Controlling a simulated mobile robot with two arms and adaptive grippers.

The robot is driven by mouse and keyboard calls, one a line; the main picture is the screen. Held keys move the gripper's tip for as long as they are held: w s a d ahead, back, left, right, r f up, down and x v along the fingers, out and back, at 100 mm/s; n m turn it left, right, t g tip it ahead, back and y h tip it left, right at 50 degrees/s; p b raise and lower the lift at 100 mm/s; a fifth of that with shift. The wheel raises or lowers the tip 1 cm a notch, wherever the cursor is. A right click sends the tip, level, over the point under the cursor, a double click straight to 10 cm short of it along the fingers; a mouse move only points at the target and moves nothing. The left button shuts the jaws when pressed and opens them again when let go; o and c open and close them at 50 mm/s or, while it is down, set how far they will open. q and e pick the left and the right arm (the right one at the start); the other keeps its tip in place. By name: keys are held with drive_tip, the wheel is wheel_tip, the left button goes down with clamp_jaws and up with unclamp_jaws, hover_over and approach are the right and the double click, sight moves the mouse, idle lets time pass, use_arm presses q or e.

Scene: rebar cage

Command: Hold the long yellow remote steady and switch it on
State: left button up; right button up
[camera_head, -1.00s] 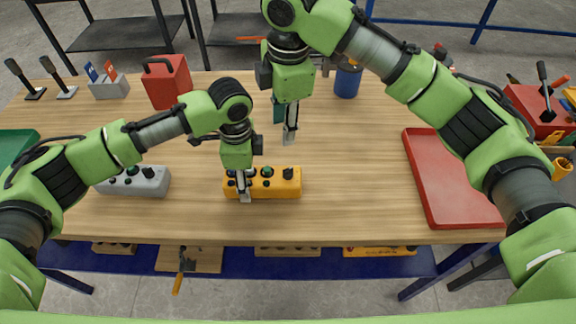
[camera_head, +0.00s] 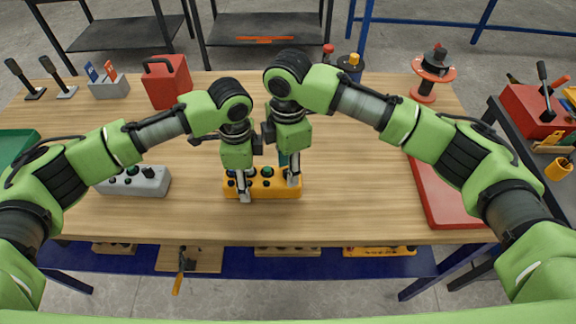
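The long yellow remote (camera_head: 270,190) lies on the wooden table near its front edge, with dark and green knobs on its top. My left gripper (camera_head: 244,191) is at the remote's left part, with a finger down along its front side. It looks closed around the body there, but the far finger is hidden. My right gripper (camera_head: 293,180) is over the remote's right end, its fingertips at the dark knob there. Whether its fingers touch or grip the knob cannot be told.
A grey remote (camera_head: 137,181) lies to the left. A red box (camera_head: 167,82) stands behind it. A red tray (camera_head: 452,198) lies at the right under my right arm.

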drive_tip(key=shift+f, duration=0.1)
clamp_jaws()
idle(0.3)
drive_tip(key=m, duration=0.5)
drive_tip(key=shift+m, duration=0.3)
drive_tip(key=m, duration=0.6)
drive_tip(key=shift+m, duration=0.3)
unclamp_jaws()
